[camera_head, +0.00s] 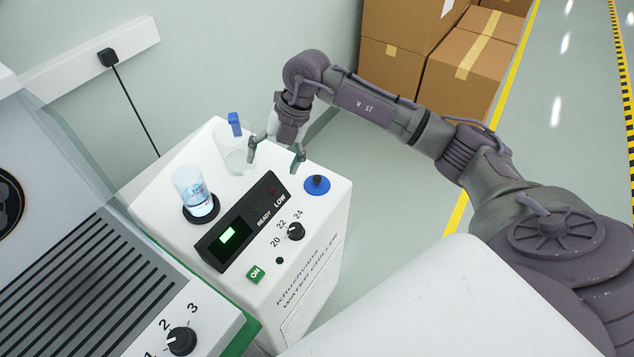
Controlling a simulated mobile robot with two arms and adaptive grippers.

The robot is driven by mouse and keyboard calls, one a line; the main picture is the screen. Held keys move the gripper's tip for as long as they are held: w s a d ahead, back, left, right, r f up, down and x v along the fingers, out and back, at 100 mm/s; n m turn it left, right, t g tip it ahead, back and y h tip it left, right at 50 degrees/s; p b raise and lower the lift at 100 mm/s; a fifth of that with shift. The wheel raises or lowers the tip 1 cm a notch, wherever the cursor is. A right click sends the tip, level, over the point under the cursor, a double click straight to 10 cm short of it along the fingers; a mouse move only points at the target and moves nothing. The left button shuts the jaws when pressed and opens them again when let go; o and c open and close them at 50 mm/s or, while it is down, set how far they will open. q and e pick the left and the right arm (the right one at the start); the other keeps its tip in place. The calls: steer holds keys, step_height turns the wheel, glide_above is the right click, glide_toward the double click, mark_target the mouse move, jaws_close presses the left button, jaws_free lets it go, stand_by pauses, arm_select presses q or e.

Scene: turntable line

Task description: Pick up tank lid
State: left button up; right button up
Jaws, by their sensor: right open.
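The tank lid appears to be the round blue disc with a small dark knob (317,186), lying on the right side of the white water chiller's top (330,205). My right gripper (275,158) is above the chiller top, up and left of the blue lid in the picture. Its two fingers are spread apart with nothing between them, and its right finger is the one nearer the lid. The gripper seems clear of the lid, though its exact height is hard to tell. My left gripper is out of view.
A clear vessel with a blue part (235,124) stands just left of my gripper. A clear container with bluish liquid (194,192) sits in a dark ring on the chiller. The control panel (240,222) faces front. Cardboard boxes (465,68) stand behind; a grey vented machine (85,285) is left.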

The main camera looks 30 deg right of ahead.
steer(key=d+r+m+g+h, duration=0.15)
steer(key=d+h, duration=0.25)
steer(key=d, duration=0.7)
glide_above(317, 177)
steer(key=shift+m, duration=0.45)
steer(key=f, duration=0.7)
steer(key=shift+w+d+f+p, duration=0.25)
steer(key=shift+d+f+p, duration=0.1)
steer(key=shift+f, duration=0.05)
steer(key=f, duration=0.3)
steer(key=f+p, duration=0.1)
steer(key=shift+s+a+f, duration=0.3)
steer(key=shift+a+f, duration=0.05)
steer(key=shift+f, duration=0.35)
jaws_close()
